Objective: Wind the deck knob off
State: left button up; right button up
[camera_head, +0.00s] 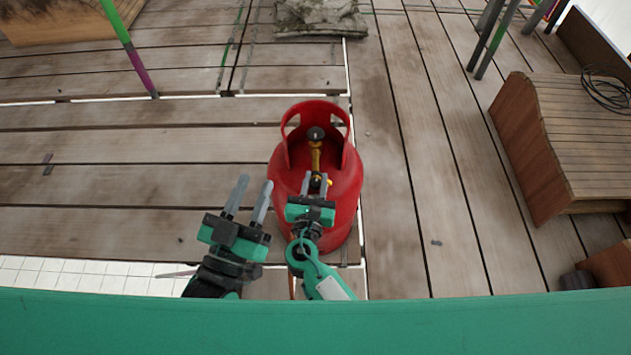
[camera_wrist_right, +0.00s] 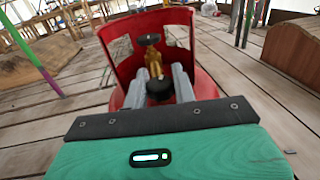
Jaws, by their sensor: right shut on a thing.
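A red gas cylinder (camera_head: 345,205) stands upright on the wooden deck, with a raised collar around a brass valve (camera_head: 316,155). A dark knob (camera_head: 316,133) sits at the far end of the valve; it also shows in the right wrist view (camera_wrist_right: 149,38). A second black knob (camera_wrist_right: 160,89) is at the valve's near side. My right gripper (camera_head: 315,182) reaches through the collar's open front, its fingers on either side of this near knob and shut on it. My left gripper (camera_head: 256,188) is open and empty, left of the cylinder, fingers pointing away from me.
A wooden slatted bench (camera_head: 560,150) with a coil of dark cable (camera_head: 607,90) is at the right. A grey bundle (camera_head: 320,17) lies beyond the cylinder. Thin poles (camera_head: 128,45) stand at the upper left and upper right. The deck beside the cylinder is mostly clear.

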pick_arm(q)
jog(key=shift+a+r, duration=0.1)
jog(key=shift+r, duration=0.15)
pick_arm(e)
jog(key=shift+m+h, duration=0.4)
jog(key=shift+h, duration=0.2)
jog(key=o, duration=1)
jog(key=shift+s+a, duration=0.1)
jog(key=shift+s, duration=0.2)
pick_arm(q)
notch_tip(320, 180, down, 8)
jog(key=s+d+g+p, duration=0.1)
jog(key=s+d+g, duration=0.1)
jog(key=g, duration=0.2)
jog(key=shift+s+g+p, duration=0.2)
jog(key=shift+g+p, duration=0.1)
jog(key=shift+p, duration=0.05)
pick_arm(e)
jog(key=v, duration=1.3)
jog(key=shift+s+r, duration=0.1)
